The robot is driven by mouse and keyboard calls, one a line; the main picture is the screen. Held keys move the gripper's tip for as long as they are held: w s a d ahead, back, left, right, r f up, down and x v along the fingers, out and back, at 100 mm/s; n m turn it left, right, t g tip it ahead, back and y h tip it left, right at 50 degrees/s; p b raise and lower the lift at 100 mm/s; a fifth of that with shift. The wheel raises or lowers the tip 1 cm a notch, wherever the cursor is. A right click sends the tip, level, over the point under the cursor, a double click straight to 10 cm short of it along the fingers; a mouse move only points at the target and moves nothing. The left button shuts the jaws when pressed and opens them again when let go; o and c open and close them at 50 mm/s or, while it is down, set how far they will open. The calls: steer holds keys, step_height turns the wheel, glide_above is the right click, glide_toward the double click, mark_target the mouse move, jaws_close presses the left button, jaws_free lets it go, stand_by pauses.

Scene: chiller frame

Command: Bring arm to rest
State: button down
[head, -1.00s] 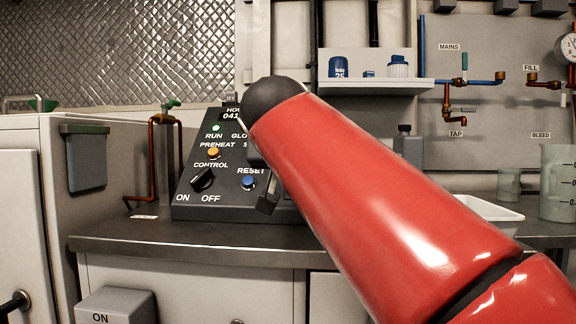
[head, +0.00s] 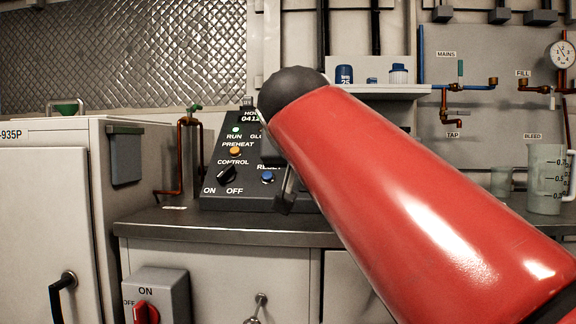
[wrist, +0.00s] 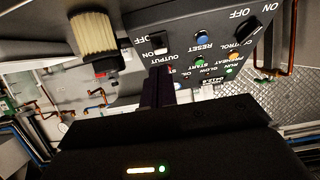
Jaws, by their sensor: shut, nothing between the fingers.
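My red arm (head: 420,200) with its dark rounded joint (head: 292,92) crosses the head view from the lower right, in front of the control panel. A dark part of my gripper (head: 287,190) shows below the arm, beside the panel's right side; the rest is hidden behind the arm. In the wrist view, which is turned upside down, my gripper (wrist: 158,86) has its dark fingers together, with nothing held. The fingers point toward the sloping control panel (wrist: 185,25), and a gap to it cannot be judged.
The control panel (head: 215,203) stands on a dark worktop (head: 230,228). A switch box (head: 172,290) with a red knob sits below. A ribbed cream cylinder (wrist: 95,38) is close in the wrist view. A clear jug (head: 543,180) stands right, below pipes and a gauge (head: 563,54).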

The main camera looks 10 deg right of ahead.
steer(key=s+f+n+g+y+p, duration=0.1)
steer(key=s+f+g+p, duration=0.1)
steer(key=s+f, duration=0.5)
steer(key=s+f+n+g+y+p, duration=0.1)
steer(key=s+f+g+p, duration=0.2)
steer(key=f, duration=1)
steer(key=s+f+n+g+y+p, duration=0.1)
steer(key=s+f+p, duration=0.4)
steer(key=s+f, duration=0.5)
steer(key=shift+s+d+n+g+y+p, duration=0.4)
steer(key=shift+g+y, duration=0.2)
steer(key=shift+g, duration=0.2)
